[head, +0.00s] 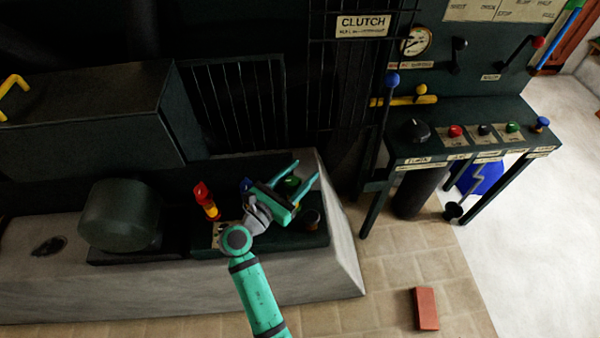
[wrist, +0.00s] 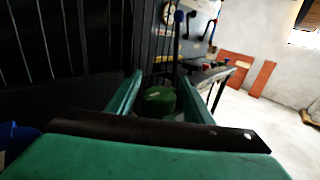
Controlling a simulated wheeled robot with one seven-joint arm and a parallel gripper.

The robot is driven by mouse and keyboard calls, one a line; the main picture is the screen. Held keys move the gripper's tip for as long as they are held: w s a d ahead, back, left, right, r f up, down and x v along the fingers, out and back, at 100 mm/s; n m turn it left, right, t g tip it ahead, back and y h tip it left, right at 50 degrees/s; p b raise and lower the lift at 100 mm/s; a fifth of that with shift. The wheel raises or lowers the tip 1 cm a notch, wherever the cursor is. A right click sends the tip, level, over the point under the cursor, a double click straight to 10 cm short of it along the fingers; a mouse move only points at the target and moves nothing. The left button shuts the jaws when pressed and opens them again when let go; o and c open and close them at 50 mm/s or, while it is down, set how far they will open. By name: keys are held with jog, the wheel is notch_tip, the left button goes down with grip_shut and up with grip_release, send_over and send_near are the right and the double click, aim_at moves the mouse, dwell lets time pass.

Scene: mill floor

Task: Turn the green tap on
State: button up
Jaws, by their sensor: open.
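The green tap (head: 292,182) is on the dark plate on the pale stone ledge, partly hidden by my gripper in the head view. In the wrist view the green tap (wrist: 159,98) shows as a rounded green top between my fingers, farther out beyond the palm. My gripper (head: 307,169) is open, its two green fingers spread to either side of the tap in the picture. I cannot tell whether either finger touches it. The wrist view also shows the open fingers (wrist: 172,88) with nothing held.
A red and yellow handle (head: 206,200) and a blue knob (head: 247,185) stand left of the gripper. A dark cup-like part (head: 311,219) is just right of it. A control desk (head: 470,110) with levers stands at right. A red brick (head: 426,309) lies on the floor.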

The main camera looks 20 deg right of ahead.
jog(key=shift+w+d, duration=0.1)
jog(key=shift+d, duration=0.25)
